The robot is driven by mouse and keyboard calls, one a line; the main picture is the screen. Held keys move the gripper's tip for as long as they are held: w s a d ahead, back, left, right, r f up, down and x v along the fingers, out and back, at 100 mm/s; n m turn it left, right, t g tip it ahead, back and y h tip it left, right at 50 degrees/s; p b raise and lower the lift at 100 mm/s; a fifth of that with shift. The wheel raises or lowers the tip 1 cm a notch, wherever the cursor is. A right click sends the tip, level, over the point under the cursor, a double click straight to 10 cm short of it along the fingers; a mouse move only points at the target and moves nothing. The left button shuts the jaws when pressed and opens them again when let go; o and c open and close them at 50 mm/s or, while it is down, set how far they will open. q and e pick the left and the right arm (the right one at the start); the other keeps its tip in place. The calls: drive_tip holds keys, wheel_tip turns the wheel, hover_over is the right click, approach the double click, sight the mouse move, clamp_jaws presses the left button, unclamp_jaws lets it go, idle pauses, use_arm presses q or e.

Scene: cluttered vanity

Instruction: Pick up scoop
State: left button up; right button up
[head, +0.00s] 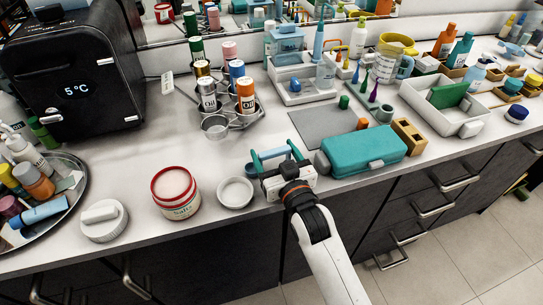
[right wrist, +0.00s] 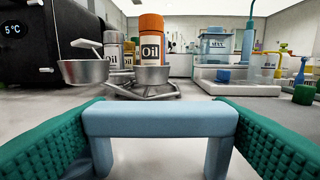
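A small round metal cup (head: 214,126), which looks like the scoop, is at the front of the metal bottle rack on the counter. In the right wrist view, a metal cup with a short handle (right wrist: 84,71) shows ahead to the left, and a second metal cup (right wrist: 151,76) is nearer the middle. My right gripper (head: 275,154) is over the counter's front part, short of the rack. Its green fingers are wide apart. A light blue bar with two legs (right wrist: 160,118) spans the gap between them; I cannot tell whether they grip it. My left gripper is out of view.
Oil bottles (head: 245,95) stand in the rack. A red-rimmed jar (head: 176,193) and a round white dish (head: 235,192) are left of my gripper. A teal case (head: 362,151) is close on its right. The black appliance (head: 70,75) stands back left.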

sight(275, 151)
drive_tip(key=c, duration=0.5)
wheel_tip(275, 151, up, 10)
drive_tip(key=shift+r+p, duration=0.1)
drive_tip(key=shift+p, duration=0.4)
